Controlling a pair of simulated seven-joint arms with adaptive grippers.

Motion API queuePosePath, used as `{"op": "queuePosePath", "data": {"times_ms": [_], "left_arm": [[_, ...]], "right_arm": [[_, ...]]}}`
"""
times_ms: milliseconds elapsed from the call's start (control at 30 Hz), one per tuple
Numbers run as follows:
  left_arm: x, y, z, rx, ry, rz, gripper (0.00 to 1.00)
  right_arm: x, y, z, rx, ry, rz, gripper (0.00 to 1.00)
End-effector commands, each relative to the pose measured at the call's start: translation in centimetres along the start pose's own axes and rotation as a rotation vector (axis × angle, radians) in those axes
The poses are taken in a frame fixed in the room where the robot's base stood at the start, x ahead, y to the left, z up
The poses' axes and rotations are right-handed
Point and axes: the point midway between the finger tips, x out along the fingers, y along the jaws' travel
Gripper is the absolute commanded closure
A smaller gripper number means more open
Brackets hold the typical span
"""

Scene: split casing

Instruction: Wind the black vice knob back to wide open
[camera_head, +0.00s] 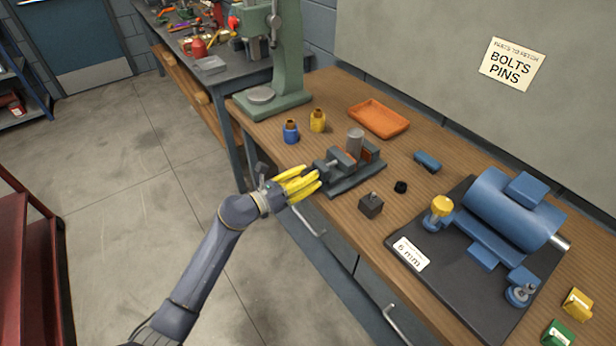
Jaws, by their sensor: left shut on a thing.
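The small grey vice (346,167) sits at the front edge of the wooden bench. My left gripper (313,178) comes in from the left with yellow fingers and is shut at the vice's near left end, where the knob would be. The fingers hide the black knob, so I cannot make out its shape or how far it is wound. My right gripper is not in view.
An orange tray (379,119), a blue bottle (291,132) and a yellow bottle (318,121) stand behind the vice. A dark block (371,205) and a black knob-like piece (400,187) lie to its right. A blue motor (512,208) sits on a dark plate further right.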

Motion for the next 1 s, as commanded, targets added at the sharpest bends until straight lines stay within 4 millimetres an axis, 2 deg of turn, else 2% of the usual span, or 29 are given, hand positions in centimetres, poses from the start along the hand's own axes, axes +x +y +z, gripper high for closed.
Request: {"op": "queuePosePath", "data": {"times_ms": [1000], "left_arm": [[-0.02, -0.14, -0.32, -0.968, 0.006, 0.001, 0.95]], "right_arm": [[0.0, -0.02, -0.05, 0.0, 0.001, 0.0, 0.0]]}}
